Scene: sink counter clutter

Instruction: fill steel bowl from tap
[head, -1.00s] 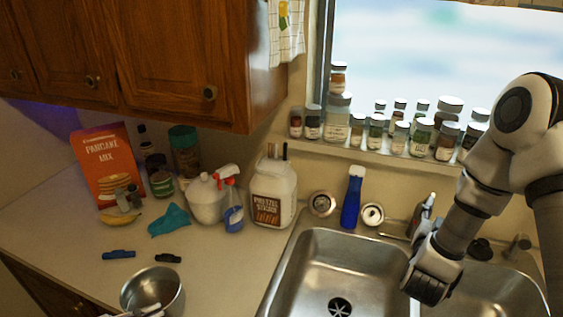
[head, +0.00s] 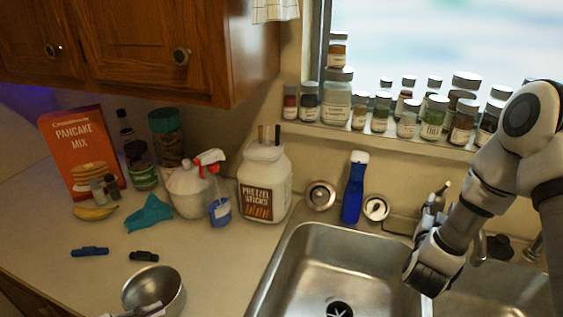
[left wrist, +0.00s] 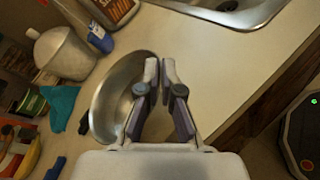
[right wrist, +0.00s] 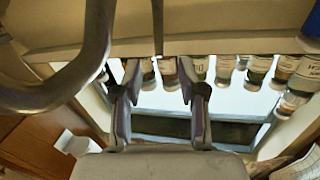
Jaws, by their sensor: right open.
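The steel bowl (head: 168,283) sits on the counter left of the sink, at the bottom of the head view. It also shows in the left wrist view (left wrist: 108,105), and it looks empty. My left gripper (left wrist: 160,66) has its fingers close together at the bowl's rim, one on each side of it. In the head view it shows only at the bottom edge (head: 146,311). My right gripper (head: 424,280) hangs over the sink divider. In the right wrist view it is open (right wrist: 158,76), with the curved steel tap (right wrist: 95,50) to its left and a thin rod in line with the gap.
The sink's left basin (head: 335,265) is empty. A blue bottle (head: 353,188) and a pretzel jug (head: 265,185) stand behind. A spray bottle (head: 219,207), blue cloth (head: 148,213) and pancake mix box (head: 82,155) are on the left counter. Jars line the sill.

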